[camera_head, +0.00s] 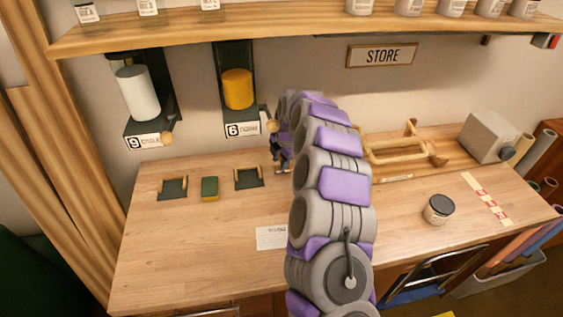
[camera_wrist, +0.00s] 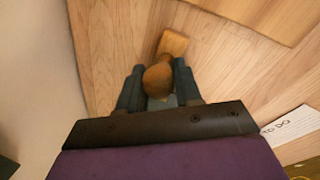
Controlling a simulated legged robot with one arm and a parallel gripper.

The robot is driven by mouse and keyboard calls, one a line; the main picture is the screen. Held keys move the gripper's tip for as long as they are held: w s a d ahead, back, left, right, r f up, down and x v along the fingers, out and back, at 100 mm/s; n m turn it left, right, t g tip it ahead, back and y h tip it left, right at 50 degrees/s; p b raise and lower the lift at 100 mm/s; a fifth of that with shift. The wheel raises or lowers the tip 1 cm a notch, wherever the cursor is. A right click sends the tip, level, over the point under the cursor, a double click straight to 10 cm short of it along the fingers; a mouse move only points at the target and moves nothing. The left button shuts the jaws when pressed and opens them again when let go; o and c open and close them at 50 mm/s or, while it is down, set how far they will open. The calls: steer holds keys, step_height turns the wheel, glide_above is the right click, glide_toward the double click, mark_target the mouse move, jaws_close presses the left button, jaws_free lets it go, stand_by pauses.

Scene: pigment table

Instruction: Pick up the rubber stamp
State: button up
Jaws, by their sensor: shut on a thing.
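The rubber stamp (camera_wrist: 172,44) shows in the wrist view as a wooden block with a rounded wooden knob. My gripper (camera_wrist: 158,67) has its two dark blue fingers on either side of the knob and is shut on it. In the head view my gripper (camera_head: 281,166) is low over the back of the wooden table (camera_head: 190,245), left of my purple and grey arm. I cannot make out the stamp clearly there. Whether it touches the table or is lifted I cannot tell.
Dispensers with a white cylinder (camera_head: 138,95) and a yellow cylinder (camera_head: 238,90) hang behind. Small dark trays (camera_head: 173,188) (camera_head: 249,179) flank a green block (camera_head: 210,189). A wooden frame (camera_head: 392,150) and a jar (camera_head: 438,209) stand right. The front left table is clear.

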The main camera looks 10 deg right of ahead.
steer(key=shift+w+p+v, duration=0.25)
steer(key=shift+p+v, duration=0.15)
steer(key=shift+v, duration=0.8)
steer(key=shift+s+d+r, duration=0.15)
steer(key=shift+d+r, duration=0.05)
steer(key=shift+s+d, duration=0.2)
steer(key=shift+s, duration=0.45)
steer(key=s+r+p, duration=0.1)
steer(key=s+p, duration=0.1)
steer(key=s, duration=1.2)
steer(key=shift+s+d+p, duration=0.15)
steer(key=shift+d+p, duration=0.25)
steer(key=shift+d, duration=0.1)
steer(key=shift+r, duration=0.15)
